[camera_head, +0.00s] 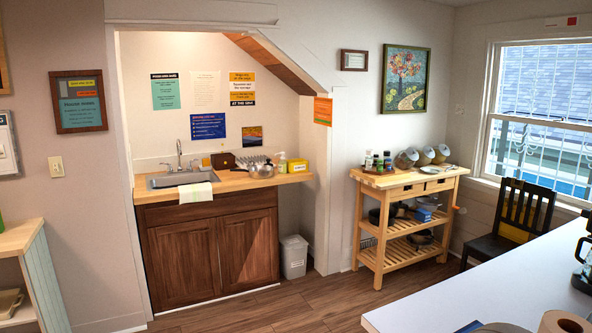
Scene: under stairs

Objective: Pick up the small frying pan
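The wooden cart (403,184) on the right holds dark cookware. A dark pan or pot (377,216) sits on its middle shelf at the left. Another dark, pan-like piece (420,237) lies on its bottom shelf. A shiny metal pan or pot (262,171) stands on the wooden counter right of the sink. All are small and far off, so I cannot tell which is the small frying pan. Neither of my grippers shows in the head view.
The sink counter (226,186) stands in the alcove, with a white bin (293,257) beside its cabinet. A black chair (515,223) and a white table (490,290) take the right side. A wooden shelf unit (22,240) is at left. The floor (300,305) between is clear.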

